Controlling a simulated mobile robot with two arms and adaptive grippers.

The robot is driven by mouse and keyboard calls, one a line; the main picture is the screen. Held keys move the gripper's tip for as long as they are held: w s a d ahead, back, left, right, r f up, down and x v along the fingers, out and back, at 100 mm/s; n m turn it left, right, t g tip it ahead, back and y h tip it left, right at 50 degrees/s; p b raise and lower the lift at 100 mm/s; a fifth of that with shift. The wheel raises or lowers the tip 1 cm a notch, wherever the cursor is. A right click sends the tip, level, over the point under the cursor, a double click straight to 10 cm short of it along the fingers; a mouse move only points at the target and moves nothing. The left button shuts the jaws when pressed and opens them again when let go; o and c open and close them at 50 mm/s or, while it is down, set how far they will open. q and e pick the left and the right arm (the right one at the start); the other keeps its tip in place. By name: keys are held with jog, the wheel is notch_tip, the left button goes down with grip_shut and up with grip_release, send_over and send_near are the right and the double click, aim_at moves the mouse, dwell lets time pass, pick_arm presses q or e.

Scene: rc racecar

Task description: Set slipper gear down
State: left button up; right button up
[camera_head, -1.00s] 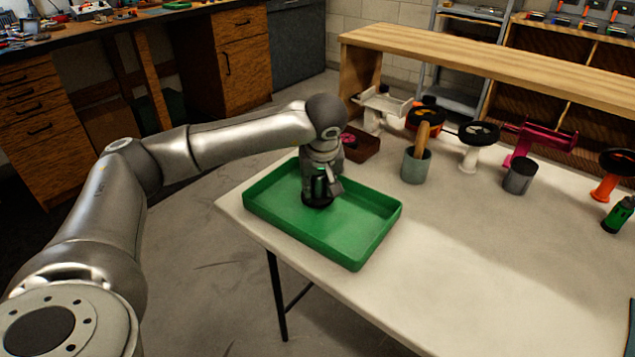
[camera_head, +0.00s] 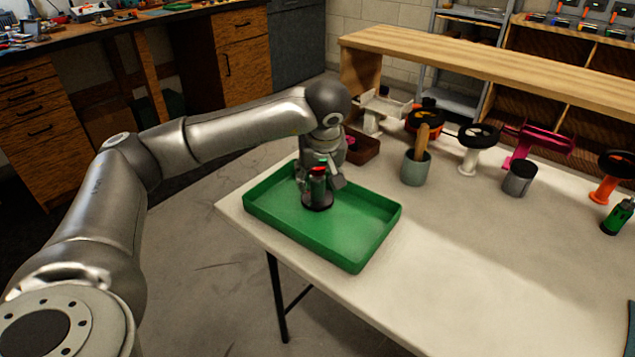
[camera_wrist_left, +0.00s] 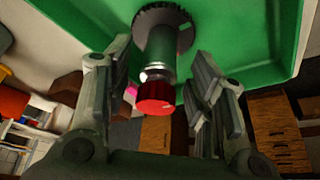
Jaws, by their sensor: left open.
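The slipper gear (camera_head: 318,203) is a dark toothed disc with a greenish-grey shaft and a red end. It stands upright on the floor of the green tray (camera_head: 372,240), toward the tray's far left part. In the left wrist view the dark gear (camera_wrist_left: 150,14) lies against the green tray floor, with its red end (camera_wrist_left: 155,97) toward the camera. My left gripper (camera_head: 320,182) is over the tray at the shaft. In the left wrist view its fingers (camera_wrist_left: 163,62) are open on either side of the shaft, with gaps showing. My right gripper is not in view.
The table right of the tray is clear.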

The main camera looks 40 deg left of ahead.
pick_arm(q)
jog(key=v, duration=0.8)
jog(key=shift+p, duration=0.35)
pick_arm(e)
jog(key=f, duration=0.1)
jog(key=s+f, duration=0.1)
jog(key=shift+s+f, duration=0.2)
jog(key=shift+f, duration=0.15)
